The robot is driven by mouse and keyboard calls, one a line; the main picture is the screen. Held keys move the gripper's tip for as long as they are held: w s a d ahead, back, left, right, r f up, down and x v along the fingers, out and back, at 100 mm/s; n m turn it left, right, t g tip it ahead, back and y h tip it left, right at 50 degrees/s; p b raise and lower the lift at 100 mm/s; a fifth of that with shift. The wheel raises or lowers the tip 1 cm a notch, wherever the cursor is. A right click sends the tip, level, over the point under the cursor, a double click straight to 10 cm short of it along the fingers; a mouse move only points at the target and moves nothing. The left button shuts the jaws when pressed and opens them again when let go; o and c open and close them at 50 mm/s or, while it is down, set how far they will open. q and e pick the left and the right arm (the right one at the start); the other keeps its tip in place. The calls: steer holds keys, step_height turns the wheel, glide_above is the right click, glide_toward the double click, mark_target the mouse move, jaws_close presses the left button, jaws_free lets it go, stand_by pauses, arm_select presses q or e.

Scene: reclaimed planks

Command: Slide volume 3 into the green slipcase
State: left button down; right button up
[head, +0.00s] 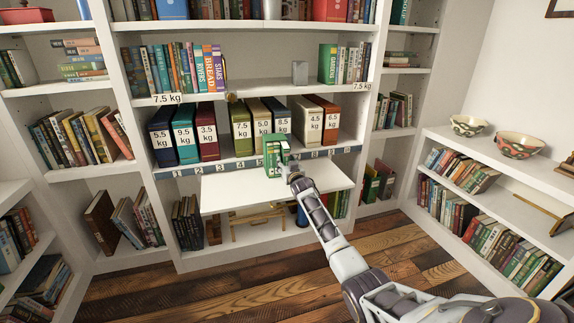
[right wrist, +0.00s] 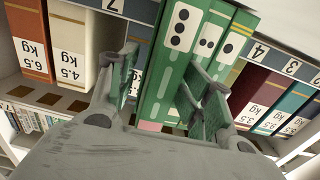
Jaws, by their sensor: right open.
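Volume 3 (right wrist: 172,68), a green book with three dots on its white spine label, stands upright in the right wrist view. Beside it stand the two-dot volume (right wrist: 208,42) and the one-dot volume (right wrist: 230,47). The green slipcase (right wrist: 246,22) shows as a green edge beside the one-dot volume. How deep volume 3 sits in it I cannot tell. In the head view they form one small green block (head: 271,149) on the white board. My right gripper (right wrist: 160,100) is open, its fingers on either side of volume 3. My left gripper is out of view.
The white board (head: 245,190) juts out below a shelf and is otherwise mostly clear. Behind it stand coloured binders with weight labels, such as a red binder (head: 207,130) and a brown binder (head: 329,120). A numbered strip (head: 225,164) runs along the shelf edge.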

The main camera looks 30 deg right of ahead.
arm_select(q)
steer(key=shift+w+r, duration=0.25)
arm_select(e)
steer(key=shift+s+f, duration=0.1)
steer(key=shift+s+a, duration=0.1)
steer(key=shift+s, duration=0.4)
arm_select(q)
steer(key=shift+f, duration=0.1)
arm_select(e)
steer(key=shift+v, duration=5.35)
steer(key=shift+a, duration=0.1)
